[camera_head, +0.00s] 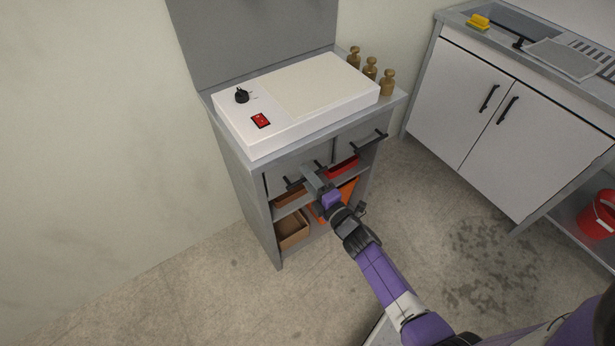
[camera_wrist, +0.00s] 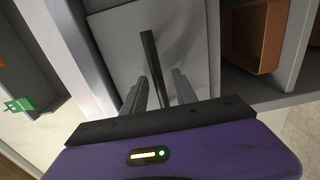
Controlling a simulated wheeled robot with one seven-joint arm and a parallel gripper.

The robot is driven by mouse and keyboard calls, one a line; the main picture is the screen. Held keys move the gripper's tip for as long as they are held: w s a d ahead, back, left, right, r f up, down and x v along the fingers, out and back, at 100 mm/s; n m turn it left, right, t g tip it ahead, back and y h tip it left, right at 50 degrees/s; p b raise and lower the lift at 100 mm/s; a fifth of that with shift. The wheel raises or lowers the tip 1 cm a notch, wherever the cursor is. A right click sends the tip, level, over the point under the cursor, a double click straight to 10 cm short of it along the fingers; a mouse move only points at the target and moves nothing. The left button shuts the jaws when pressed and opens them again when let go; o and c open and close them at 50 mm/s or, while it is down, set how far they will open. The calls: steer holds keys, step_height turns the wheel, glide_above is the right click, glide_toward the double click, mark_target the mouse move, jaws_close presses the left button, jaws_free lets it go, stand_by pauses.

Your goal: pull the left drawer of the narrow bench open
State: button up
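The narrow bench (camera_head: 240,172) stands against the wall with two grey drawers side by side under its top. The left drawer (camera_head: 284,176) looks flush with the bench front; its face fills the middle of the wrist view (camera_wrist: 196,45). Its dark bar handle (camera_wrist: 150,58) is partly hidden by my gripper in the head view. My gripper (camera_head: 311,180) is at this handle. In the wrist view its two fingers (camera_wrist: 160,92) are apart, one on each side of the bar, with gaps visible. The right drawer (camera_head: 352,140) has a similar handle (camera_head: 370,144).
A white hot plate (camera_head: 250,133) and brass weights (camera_head: 387,84) sit on the bench. Shelves below hold a brown box (camera_head: 292,230) and other bins. A sink cabinet (camera_head: 480,115) stands right, with a red bucket (camera_head: 600,214) under its counter. The floor (camera_head: 215,285) in front is clear.

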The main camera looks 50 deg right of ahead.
jaws_close()
stand_by(1.4)
